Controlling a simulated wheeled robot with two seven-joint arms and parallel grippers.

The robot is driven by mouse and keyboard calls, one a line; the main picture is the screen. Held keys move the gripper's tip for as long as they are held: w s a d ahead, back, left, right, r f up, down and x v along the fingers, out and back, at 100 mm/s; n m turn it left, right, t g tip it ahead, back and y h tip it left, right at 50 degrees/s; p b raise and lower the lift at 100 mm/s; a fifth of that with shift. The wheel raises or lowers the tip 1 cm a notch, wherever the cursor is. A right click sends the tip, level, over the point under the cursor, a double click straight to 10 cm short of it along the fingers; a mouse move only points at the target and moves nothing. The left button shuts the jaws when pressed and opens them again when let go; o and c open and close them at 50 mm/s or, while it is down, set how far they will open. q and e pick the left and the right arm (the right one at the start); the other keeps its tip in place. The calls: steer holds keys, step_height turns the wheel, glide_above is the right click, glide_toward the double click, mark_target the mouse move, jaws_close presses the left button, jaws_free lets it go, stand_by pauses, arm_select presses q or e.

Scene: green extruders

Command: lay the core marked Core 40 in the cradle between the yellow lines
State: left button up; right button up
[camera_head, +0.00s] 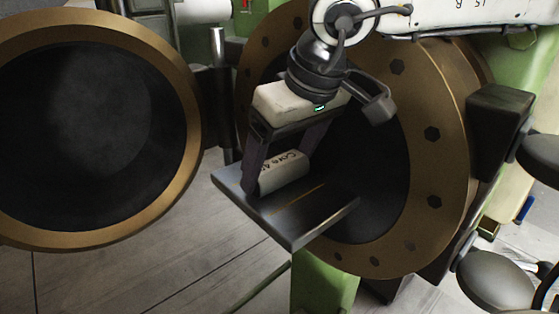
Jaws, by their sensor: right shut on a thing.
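The core marked Core 40 (284,173) is a pale cylinder with dark lettering, partly hidden by the fingers. My right gripper (279,168) comes down from above and is shut on it, one dark finger at each end. The cradle (311,221) is a flat grey metal tray that sticks out of the round opening. The core is at the cradle's upper left part, lying lengthwise across it; I cannot tell whether it touches the surface. One yellow line (302,194) shows faintly on the cradle in front of the core; a second one is not visible. My left gripper is not in view.
A brown bolted flange (437,165) surrounds the dark opening behind the cradle. A large round door (183,160) with a brown rim stands open at the left, joined by a dark hinge. Green machine parts (322,281) are below. The floor (130,285) at the lower left is clear.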

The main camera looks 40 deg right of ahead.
steer(key=shift+f, duration=0.1)
steer(key=o, duration=1.2)
steer(key=shift+r, duration=0.5)
steer(key=v, duration=1.1)
steer(key=shift+s, duration=0.25)
steer(key=shift+r, duration=0.1)
